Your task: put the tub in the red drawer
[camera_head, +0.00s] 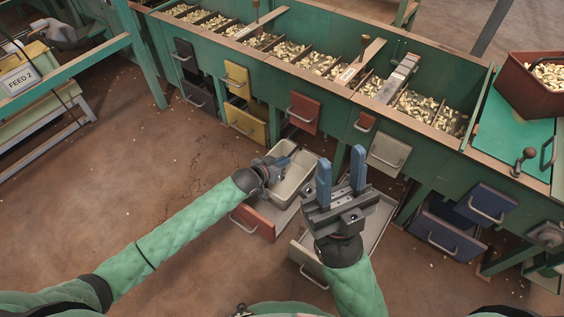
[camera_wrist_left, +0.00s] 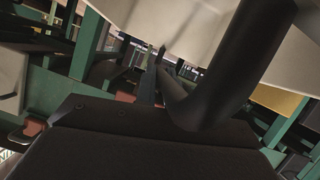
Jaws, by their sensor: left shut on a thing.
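The pale tub (camera_head: 289,189) is beside my left gripper (camera_head: 278,163), which is shut on it at its left side. The tub looks empty. It is over the pulled-out lower red drawer (camera_head: 254,224); whether it touches the drawer is unclear. In the left wrist view a pale surface (camera_wrist_left: 190,25), likely the tub, fills the top, and dark gripper parts hide much of the rest. My right gripper (camera_head: 341,158) is open and empty, its blue fingers pointing up the picture, right of the tub.
A pale drawer (camera_head: 308,262) stands open under my right gripper. The green hopper bench (camera_head: 215,50) has closed-looking yellow (camera_head: 237,78) and upper red (camera_head: 303,113) fronts. Blue drawers (camera_head: 445,236) are at right. Floor is clear at left.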

